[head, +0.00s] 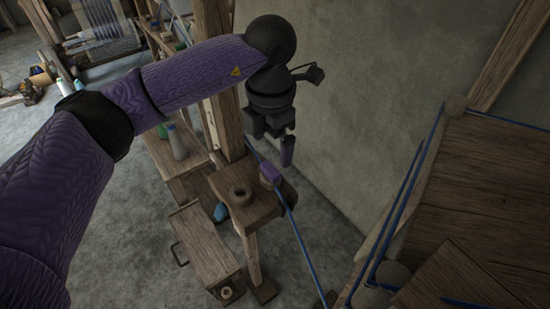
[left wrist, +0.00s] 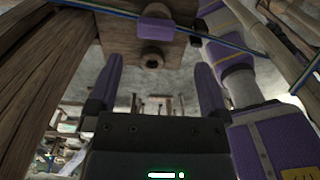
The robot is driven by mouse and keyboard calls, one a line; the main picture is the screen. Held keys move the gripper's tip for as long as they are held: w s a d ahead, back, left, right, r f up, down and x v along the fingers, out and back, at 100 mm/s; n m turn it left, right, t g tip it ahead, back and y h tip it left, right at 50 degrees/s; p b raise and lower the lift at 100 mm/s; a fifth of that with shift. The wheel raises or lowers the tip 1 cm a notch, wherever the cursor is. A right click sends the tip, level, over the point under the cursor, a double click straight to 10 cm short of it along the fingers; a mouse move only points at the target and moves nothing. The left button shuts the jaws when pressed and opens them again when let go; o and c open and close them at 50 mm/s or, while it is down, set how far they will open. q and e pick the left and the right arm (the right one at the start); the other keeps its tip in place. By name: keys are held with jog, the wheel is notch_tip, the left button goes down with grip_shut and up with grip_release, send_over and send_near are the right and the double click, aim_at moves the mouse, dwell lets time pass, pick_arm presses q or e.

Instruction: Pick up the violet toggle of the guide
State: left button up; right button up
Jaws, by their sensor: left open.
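The violet toggle (head: 269,173) is a small block at the edge of a wooden guide block (head: 236,207), beside a blue cord. In the left wrist view the toggle (left wrist: 156,30) shows near the top centre, beyond and between my fingertips. My left gripper (head: 272,147) is just above the toggle in the head view, its fingers pointing down. In the left wrist view its two violet fingers (left wrist: 158,65) stand wide apart, with nothing between them. It is apart from the toggle. My right gripper is not in view.
The blue cord (head: 297,230) runs down past the guide. A wooden post (head: 224,125) stands behind it, and a wall is at the right. A wooden box (head: 203,247) sits low left. A plank table (head: 480,180) with blue cords fills the right. Bottles (head: 177,142) stand on a bench.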

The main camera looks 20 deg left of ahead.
aim_at(271, 169)
pick_arm(q)
notch_tip(271, 169, down, 8)
jog(key=shift+w+a+r, duration=0.1)
jog(key=shift+w+a, duration=0.05)
jog(key=c, duration=1.2)
notch_tip(271, 169, up, 10)
